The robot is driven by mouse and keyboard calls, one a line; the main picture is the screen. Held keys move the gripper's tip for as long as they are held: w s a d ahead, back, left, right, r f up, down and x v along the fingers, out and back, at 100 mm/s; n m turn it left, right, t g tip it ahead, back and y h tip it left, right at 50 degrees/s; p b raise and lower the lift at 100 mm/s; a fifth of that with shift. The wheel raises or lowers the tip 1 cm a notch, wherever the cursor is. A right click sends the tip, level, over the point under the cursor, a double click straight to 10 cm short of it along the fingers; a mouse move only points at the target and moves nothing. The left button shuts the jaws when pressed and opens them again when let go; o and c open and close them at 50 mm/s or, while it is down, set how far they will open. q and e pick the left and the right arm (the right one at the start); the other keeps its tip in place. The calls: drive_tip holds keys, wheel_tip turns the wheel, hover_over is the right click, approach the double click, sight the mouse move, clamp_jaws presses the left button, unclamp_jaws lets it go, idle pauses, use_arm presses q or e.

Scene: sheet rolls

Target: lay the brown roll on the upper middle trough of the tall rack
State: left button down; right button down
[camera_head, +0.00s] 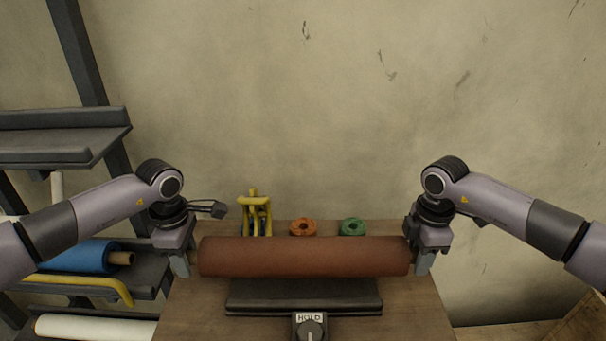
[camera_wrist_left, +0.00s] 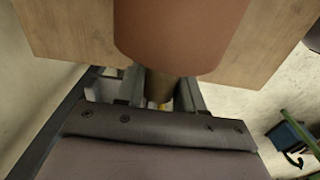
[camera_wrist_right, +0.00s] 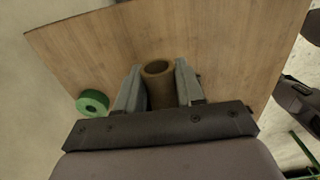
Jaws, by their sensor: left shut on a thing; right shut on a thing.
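The wooden table (camera_head: 190,318) carries a dark cradle (camera_head: 303,294) with a HOLD knob (camera_head: 310,328). Behind the roll are a yellow stand (camera_head: 256,212), an orange ring (camera_head: 303,227) and a green ring (camera_head: 353,227). A blue roll (camera_head: 75,257) and a white roll (camera_head: 95,328) lie in the rack.

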use_arm(q)
drive_tip(key=shift+r, duration=0.2)
use_arm(e)
drive_tip(key=shift+r, duration=0.25)
